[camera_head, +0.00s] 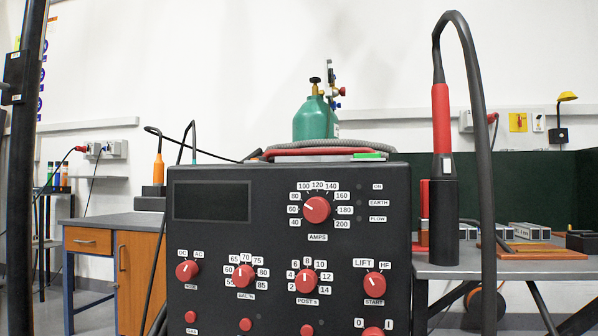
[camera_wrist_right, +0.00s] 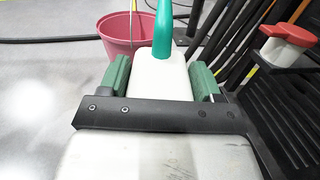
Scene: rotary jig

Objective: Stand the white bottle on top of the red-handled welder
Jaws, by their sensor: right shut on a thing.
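The white bottle (camera_wrist_right: 162,75) with a teal neck is in the right wrist view, between the green pads of my right gripper (camera_wrist_right: 160,80). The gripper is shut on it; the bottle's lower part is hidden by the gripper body. In the head view a large black welder (camera_head: 270,235) with red knobs and number dials fills the middle. A red bar (camera_head: 322,151) and a grey hose lie along its top. A separate red-handled torch (camera_head: 441,118) with a black cable stands upright at its right. Neither gripper shows in the head view.
A green gas cylinder (camera_head: 315,120) rises behind the welder. A desk with an orange cabinet (camera_head: 137,275) stands left, a grey bench (camera_head: 470,272) right. In the right wrist view, a pink bucket (camera_wrist_right: 118,38) is beyond the bottle and a black rack (camera_wrist_right: 285,100) is at right.

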